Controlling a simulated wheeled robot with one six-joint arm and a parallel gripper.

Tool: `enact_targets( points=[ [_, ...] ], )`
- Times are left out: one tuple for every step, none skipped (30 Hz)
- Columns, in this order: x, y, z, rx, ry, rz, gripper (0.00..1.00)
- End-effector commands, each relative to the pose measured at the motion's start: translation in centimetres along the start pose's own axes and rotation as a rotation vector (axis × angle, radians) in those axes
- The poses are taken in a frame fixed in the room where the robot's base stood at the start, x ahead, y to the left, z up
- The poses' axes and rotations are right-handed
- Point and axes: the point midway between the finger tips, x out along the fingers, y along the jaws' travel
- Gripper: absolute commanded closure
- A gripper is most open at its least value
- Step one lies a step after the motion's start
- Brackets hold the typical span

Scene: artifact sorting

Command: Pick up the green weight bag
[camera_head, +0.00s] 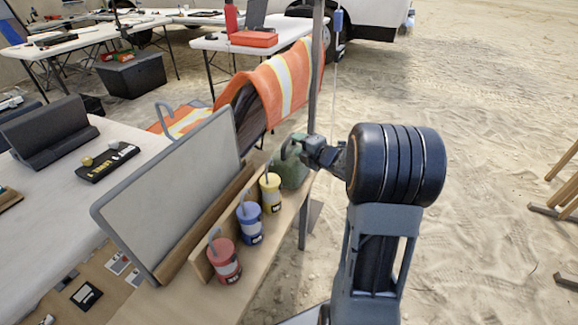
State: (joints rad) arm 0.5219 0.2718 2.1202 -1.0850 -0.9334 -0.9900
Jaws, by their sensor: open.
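My arm comes in from the right and hides part of the space beside the bag.
A pole (315,75) and an orange vest (282,85) are behind the bag.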

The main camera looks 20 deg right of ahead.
Motion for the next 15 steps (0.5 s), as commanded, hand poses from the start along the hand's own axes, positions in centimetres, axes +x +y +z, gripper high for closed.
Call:
enact_targets(
  points=[
    [0.3,-0.1,0.0,0.0,0.0,0.0,0.52],
    [0.4,0.0,0.0,0.0,-0.001,0.0,0.52],
    [0.5,0.0,0.1,0.001,-0.001,0.0,0.52],
    [0.6,-0.1,0.1,0.001,-0.001,0.0,0.52],
    [0.8,-0.1,0.1,0.001,-0.001,0.0,0.52],
    [1.2,-0.1,0.0,0.0,-0.001,0.0,0.52],
    [1.6,-0.1,0.0,0.0,0.0,0.0,0.52],
    [2.0,-0.1,-0.1,0.0,0.0,0.0,0.52],
    [2.6,-0.1,-0.1,0.001,-0.001,0.0,0.52],
    [3.0,-0.1,-0.1,0.001,-0.002,0.001,0.52],
    [3.5,-0.1,-0.1,0.002,-0.002,0.0,0.52],
    [4.0,0.0,-0.1,0.002,-0.003,0.0,0.52],
    [4.3,0.1,0.0,0.001,-0.003,0.0,0.52],
    [4.6,0.1,0.0,0.001,-0.003,0.0,0.52],
    [5.0,0.1,0.0,0.001,-0.003,0.0,0.52]
  ],
)
